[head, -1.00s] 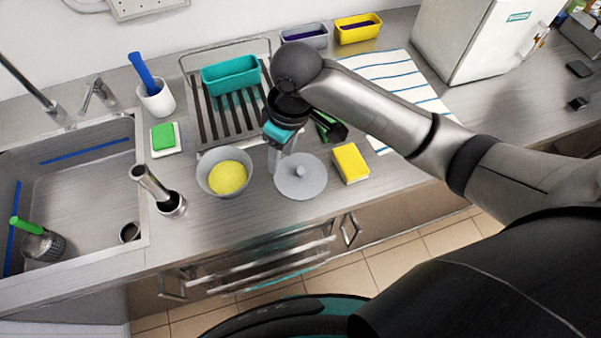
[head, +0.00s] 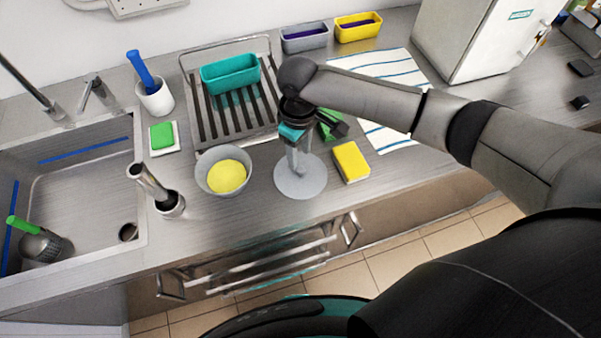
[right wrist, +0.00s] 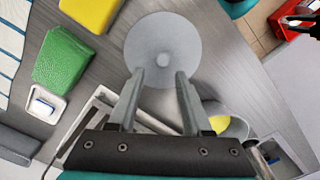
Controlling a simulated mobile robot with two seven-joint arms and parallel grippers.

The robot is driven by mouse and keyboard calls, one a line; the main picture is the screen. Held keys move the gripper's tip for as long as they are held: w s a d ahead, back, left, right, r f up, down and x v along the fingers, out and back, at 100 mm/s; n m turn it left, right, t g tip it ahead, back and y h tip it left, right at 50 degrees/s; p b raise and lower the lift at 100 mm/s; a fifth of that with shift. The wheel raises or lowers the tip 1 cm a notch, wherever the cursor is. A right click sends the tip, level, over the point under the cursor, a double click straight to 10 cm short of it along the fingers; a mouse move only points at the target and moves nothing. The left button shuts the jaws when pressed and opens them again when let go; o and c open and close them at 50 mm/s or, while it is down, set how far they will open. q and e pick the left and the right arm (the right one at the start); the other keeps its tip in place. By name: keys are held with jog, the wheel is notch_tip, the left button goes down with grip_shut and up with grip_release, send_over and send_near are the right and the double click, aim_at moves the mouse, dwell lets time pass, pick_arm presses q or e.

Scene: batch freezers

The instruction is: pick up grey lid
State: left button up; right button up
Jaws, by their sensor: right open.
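The grey lid (head: 300,180) is a flat round disc with a small knob at its centre. It lies on the counter between the grey bowl and the yellow sponge. My right gripper (head: 297,168) hangs over the lid and hides its knob in the head view. In the right wrist view the lid (right wrist: 163,45) lies just past the fingertips, with the knob showing between and slightly beyond them. My right gripper (right wrist: 160,74) is open and holds nothing. Whether its fingers touch the lid cannot be told. My left gripper is not seen in the head view.
A grey bowl (head: 207,181) with yellow contents stands left of the lid. A yellow sponge (head: 351,161) lies to the right. A rack (head: 189,122) with a teal container (head: 230,74) is behind. The sink (head: 85,185) is at left. Bare counter lies in front of the lid.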

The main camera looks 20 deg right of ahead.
aim_at(300, 169)
jog(key=f, duration=0.5)
jog(key=shift+s+f, duration=0.3)
grip_shut()
